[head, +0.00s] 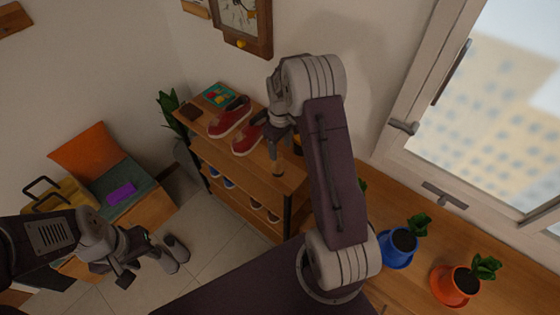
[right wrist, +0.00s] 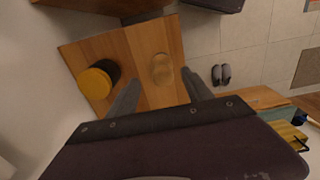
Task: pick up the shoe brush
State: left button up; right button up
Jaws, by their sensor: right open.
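A light wooden piece that looks like the shoe brush (head: 278,169) stands on the top board of the shoe shelf (head: 262,181), near its front right end. In the right wrist view it is a pale rounded shape (right wrist: 161,68), seen from above, between and just beyond the fingertips. My right gripper (head: 275,148) points down over it, open, with its two fingers (right wrist: 160,85) apart and nothing held. Whether the fingers reach down beside the brush is unclear. My left gripper (head: 130,264) hangs low at the left, away from the shelf; its jaw opening is not clear.
A black tin with a yellow top (right wrist: 95,82) stands close to the brush, partly hidden in the head view. Red shoes (head: 230,118) stand further left on the shelf. Blue (head: 396,250) and orange (head: 455,286) plant pots are at the right. Dark slippers (head: 175,248) lie on the floor.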

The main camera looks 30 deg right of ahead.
aim_at(279, 156)
jog(key=f, duration=0.2)
jog(key=a+f, duration=0.1)
jog(key=shift+w+p, duration=0.3)
jog(key=shift+d+f, duration=0.15)
jog(key=shift+f, duration=0.2)
jog(key=shift+s+d+f, duration=0.1)
jog(key=shift+d, duration=0.05)
jog(key=shift+f, duration=0.4)
jog(key=f, duration=0.3)
jog(key=f+p, duration=0.1)
jog(key=shift+w+f, duration=0.2)
jog(key=shift+w, duration=0.15)
pick_arm(q)
jog(key=shift+w+a+r, duration=0.15)
jog(key=shift+r, duration=0.25)
jog(key=shift+w+a+r, duration=0.1)
jog(key=shift+a+r, duration=0.05)
jog(key=shift+r, duration=0.2)
pick_arm(e)
jog(key=shift+s, duration=0.1)
grip_shut()
